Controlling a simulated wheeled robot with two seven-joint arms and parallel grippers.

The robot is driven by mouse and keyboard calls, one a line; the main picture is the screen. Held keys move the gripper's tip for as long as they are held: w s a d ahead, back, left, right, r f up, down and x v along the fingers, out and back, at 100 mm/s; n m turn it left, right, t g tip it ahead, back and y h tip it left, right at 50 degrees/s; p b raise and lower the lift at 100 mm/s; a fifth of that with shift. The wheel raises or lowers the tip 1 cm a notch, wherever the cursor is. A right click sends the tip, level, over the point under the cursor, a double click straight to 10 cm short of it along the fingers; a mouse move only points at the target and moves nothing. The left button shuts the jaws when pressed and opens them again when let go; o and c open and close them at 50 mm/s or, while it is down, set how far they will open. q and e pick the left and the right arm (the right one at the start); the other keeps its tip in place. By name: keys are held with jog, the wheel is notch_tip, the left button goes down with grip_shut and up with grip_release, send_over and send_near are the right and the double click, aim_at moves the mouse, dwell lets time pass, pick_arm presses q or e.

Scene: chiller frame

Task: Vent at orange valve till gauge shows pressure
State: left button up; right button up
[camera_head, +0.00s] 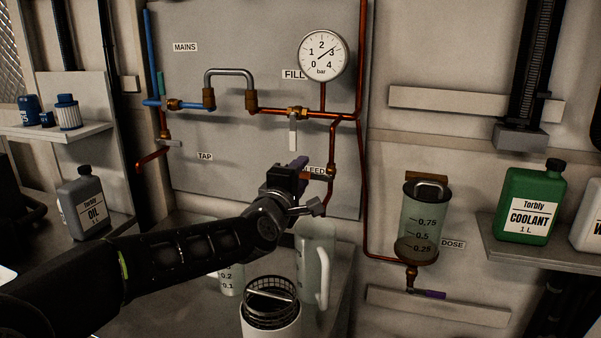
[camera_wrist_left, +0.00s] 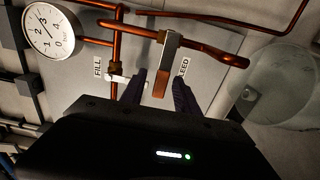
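The orange valve lever (camera_wrist_left: 167,62) sits on the copper bleed pipe beside the partly covered BLEED label (camera_wrist_left: 182,75). My left gripper (camera_wrist_left: 160,92) is open, its two dark purple fingers on either side of the lever's lower end, with gaps visible. In the head view my left gripper (camera_head: 303,178) is at the bleed branch and hides most of the valve. The round gauge (camera_head: 323,55) is marked 0 to 4 bar; its needle points up and right, close to 3. It also shows tilted in the wrist view (camera_wrist_left: 50,28). My right gripper is not in view.
A clear jug (camera_head: 316,245) stands below the bleed pipe, beside a white container with a mesh basket (camera_head: 271,305). The white-handled fill valve (camera_head: 293,130) is just above my gripper. A dosing vessel (camera_head: 422,225) hangs at right. Copper pipes run close by.

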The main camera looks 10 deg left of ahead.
pick_arm(q)
grip_shut()
dwell(0.4)
dwell(1.1)
